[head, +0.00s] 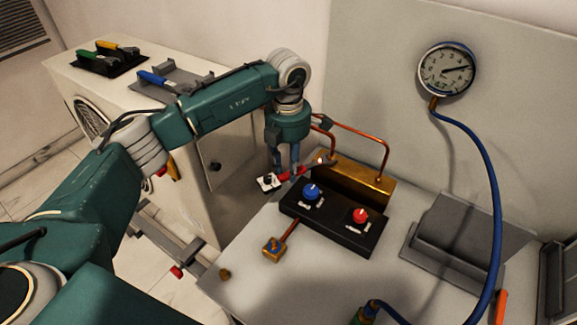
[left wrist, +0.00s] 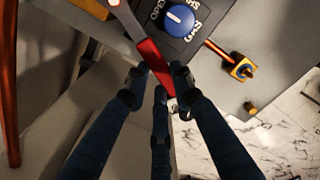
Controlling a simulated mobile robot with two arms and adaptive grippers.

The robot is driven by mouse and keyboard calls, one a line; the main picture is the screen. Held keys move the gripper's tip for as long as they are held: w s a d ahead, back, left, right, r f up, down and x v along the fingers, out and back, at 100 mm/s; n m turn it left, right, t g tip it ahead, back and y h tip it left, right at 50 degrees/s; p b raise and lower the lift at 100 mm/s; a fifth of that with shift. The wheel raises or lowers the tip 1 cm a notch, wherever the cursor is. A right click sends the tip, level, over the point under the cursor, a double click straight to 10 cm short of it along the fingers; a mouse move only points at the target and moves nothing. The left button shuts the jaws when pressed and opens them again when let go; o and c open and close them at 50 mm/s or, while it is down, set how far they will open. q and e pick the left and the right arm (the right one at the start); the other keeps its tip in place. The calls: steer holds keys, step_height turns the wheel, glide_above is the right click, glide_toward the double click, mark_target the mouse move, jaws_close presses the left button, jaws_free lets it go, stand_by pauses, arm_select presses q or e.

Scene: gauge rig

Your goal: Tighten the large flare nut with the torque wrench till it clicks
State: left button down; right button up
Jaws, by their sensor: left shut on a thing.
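My left gripper (head: 286,168) is shut on the red handle of the torque wrench (head: 293,173), above the back left of the black valve block. In the left wrist view its fingers (left wrist: 160,82) close around the red handle (left wrist: 151,60), and the grey wrench shank (left wrist: 124,18) runs up out of the picture. In the head view the wrench's head lies by the left end of the brass block (head: 350,184), near a copper pipe. I cannot make out the large flare nut, nor whether the jaw is seated on it. My right gripper is not in view.
The black block carries a blue knob (head: 311,191) and a red knob (head: 360,215). Bent copper pipes (head: 365,138) rise behind it. A gauge (head: 446,70) with a blue hose (head: 492,180) hangs at right. A blue-handled tool (head: 152,79) lies on the cabinet (head: 130,97).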

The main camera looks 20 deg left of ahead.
arm_select(q)
steer(key=shift+s+a+r, duration=0.1)
steer(key=shift+s+a, duration=0.65)
steer(key=shift+s, duration=0.2)
steer(key=shift+s+a, duration=0.75)
steer(key=shift+s, duration=0.2)
steer(key=shift+r+p, duration=1.45)
steer(key=shift+r, duration=0.8)
